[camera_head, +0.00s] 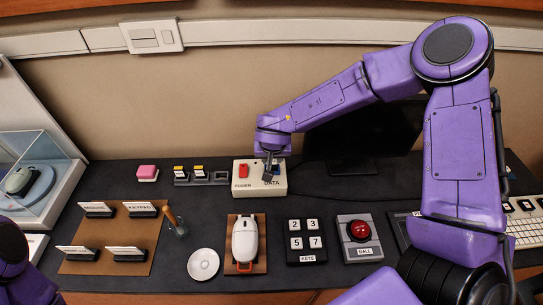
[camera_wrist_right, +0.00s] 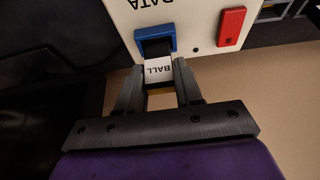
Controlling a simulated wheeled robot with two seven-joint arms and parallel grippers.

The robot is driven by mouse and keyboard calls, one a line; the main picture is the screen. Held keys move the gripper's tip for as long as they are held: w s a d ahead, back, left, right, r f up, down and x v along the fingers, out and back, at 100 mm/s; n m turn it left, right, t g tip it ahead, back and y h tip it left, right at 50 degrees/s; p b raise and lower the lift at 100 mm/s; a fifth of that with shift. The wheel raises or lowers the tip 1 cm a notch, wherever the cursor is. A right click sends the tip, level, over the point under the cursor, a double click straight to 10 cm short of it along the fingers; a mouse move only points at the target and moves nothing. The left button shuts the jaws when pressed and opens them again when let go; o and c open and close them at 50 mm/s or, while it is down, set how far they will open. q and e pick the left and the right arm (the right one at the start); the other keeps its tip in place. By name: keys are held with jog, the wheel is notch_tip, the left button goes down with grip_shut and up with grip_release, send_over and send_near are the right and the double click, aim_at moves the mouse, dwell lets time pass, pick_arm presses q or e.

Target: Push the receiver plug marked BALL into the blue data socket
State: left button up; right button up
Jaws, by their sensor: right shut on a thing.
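The cream socket box (camera_head: 245,187) stands at the back of the dark table, marked POWER and DATA. It carries a red part (camera_head: 243,169) on its left, which also shows in the right wrist view (camera_wrist_right: 232,26). The blue data socket (camera_wrist_right: 155,34) faces my right gripper (camera_wrist_right: 160,72). That gripper is shut on the receiver plug marked BALL (camera_wrist_right: 158,70). The plug's far end is at the blue socket's opening; how deep it sits is unclear. In the head view the right gripper (camera_head: 269,170) covers the socket and plug. My left gripper is not in view.
A holder (camera_head: 202,179) with yellow-topped plugs stands left of the box. In front are a white mouse (camera_head: 245,240), a KEYS pad (camera_head: 306,241) and a red BALL trackball (camera_head: 359,230). A dark monitor (camera_head: 365,130) stands behind my right arm.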

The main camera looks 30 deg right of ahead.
jog(key=shift+f, duration=0.85)
dwell(0.3)
jog(key=o, duration=1.6)
jog(key=shift+c, duration=0.2)
notch_tip(320, 180, up, 7)
jog(key=p, duration=0.9)
jog(key=shift+r, duration=0.1)
